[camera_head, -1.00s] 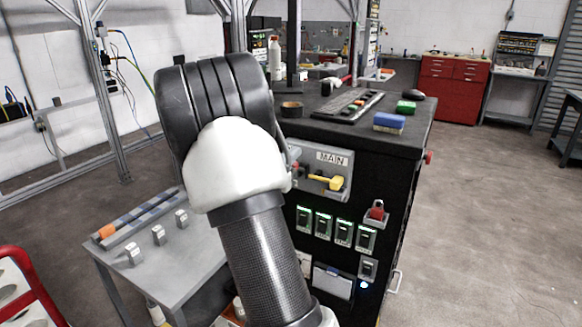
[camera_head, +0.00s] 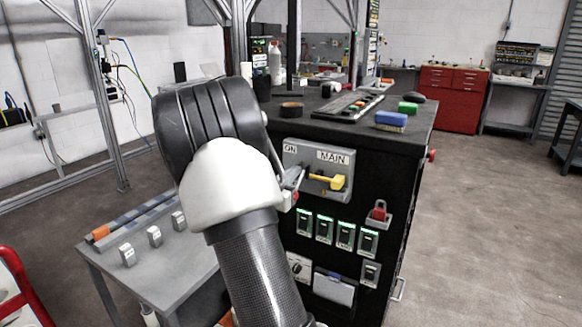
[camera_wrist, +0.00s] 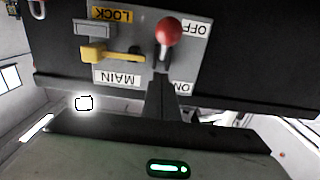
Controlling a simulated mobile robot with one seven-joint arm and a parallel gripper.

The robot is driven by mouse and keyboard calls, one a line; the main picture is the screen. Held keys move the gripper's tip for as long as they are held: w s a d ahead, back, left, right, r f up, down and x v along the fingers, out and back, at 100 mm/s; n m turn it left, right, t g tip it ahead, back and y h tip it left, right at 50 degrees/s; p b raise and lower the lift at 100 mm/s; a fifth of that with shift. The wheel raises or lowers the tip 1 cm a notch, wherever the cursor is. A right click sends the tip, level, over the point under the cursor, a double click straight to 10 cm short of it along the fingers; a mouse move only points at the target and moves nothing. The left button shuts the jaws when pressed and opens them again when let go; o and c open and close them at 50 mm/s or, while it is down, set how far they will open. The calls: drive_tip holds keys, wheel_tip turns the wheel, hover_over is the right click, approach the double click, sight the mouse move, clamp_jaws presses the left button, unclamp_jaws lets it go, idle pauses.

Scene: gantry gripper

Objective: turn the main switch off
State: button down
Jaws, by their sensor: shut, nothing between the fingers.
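The main switch is a grey plate (camera_head: 335,160) labelled ON and MAIN on the front of the black cabinet. In the wrist view the plate (camera_wrist: 138,70) is upside down and also shows LOCK and OFF labels. Its lever has a red ball knob (camera_wrist: 168,32), which lies beside the OFF label, away from ON. The knob (camera_head: 295,197) partly shows low beside my arm in the head view. A yellow piece (camera_wrist: 98,53) sits beside the lever. My gripper (camera_wrist: 160,80) is shut and empty, its tip near the lever's base; I cannot tell if they touch.
A grey side table (camera_head: 165,265) with small blocks stands at the left. Floor at the right is clear.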

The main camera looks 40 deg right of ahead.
drive_tip(key=r+p+v, duration=0.1)
drive_tip(key=v, duration=0.8)
drive_tip(key=shift+r, duration=0.1)
idle(0.8)
